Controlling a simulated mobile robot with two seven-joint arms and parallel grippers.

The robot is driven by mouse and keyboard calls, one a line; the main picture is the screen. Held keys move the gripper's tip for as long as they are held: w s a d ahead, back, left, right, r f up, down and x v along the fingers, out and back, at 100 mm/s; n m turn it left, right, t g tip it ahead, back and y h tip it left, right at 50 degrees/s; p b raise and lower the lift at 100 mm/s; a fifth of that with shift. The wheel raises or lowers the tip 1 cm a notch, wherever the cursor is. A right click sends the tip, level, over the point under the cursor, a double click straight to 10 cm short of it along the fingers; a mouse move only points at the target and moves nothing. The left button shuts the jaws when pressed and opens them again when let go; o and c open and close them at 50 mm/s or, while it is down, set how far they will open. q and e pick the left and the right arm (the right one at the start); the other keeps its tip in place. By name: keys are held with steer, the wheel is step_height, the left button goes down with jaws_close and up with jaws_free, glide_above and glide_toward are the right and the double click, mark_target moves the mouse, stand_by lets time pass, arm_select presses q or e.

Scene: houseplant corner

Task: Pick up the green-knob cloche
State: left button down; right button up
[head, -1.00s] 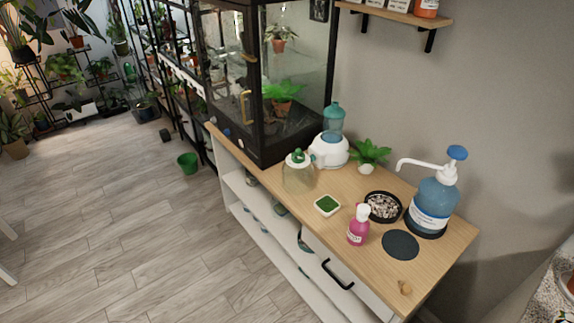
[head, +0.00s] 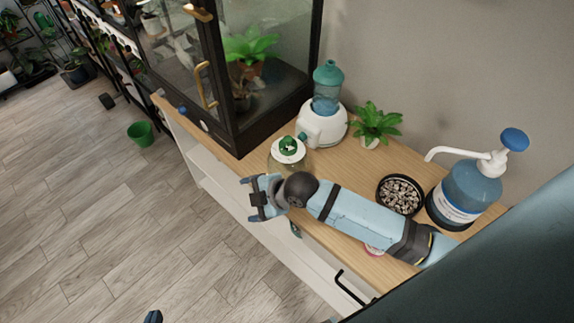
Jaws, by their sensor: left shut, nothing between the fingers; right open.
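The green-knob cloche (head: 288,149) stands on the wooden cabinet top, by the front corner of the glass terrarium. It has a clear body, a white top and a green knob; its lower part is hard to see. My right gripper (head: 258,198) reaches in from the right, open and empty. It is in front of the cloche and slightly left of it, near the cabinet's front edge, apart from the knob. Only a small dark-blue tip of my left gripper (head: 153,317) shows at the bottom edge; it is shut, far from the cloche.
The black-framed terrarium (head: 275,107) stands behind and left of the cloche. A white-and-teal dispenser (head: 322,122), a small plant (head: 376,122), a bowl of pebbles (head: 400,194) and a blue pump bottle (head: 467,192) stand on the right. My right arm covers most of a pink bottle.

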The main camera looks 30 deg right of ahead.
steer(key=w+r+n+g+b, duration=0.2)
steer(key=w+n, duration=0.3)
steer(key=n, duration=0.2)
step_height(320, 180, up, 12)
steer(key=n+g+h+b, duration=0.45)
steer(key=n+h, duration=0.25)
steer(key=n, duration=0.8)
glide_above(288, 138)
steer(key=shift+g, duration=0.25)
steer(key=f, duration=0.8)
steer(key=shift+s+d, duration=0.15)
steer(key=shift+s, duration=0.2)
steer(key=shift+w+f, duration=0.2)
steer(key=shift+f, duration=1.25)
steer(key=shift+w+f, duration=0.15)
steer(key=shift+f, duration=1.25)
jaws_close()
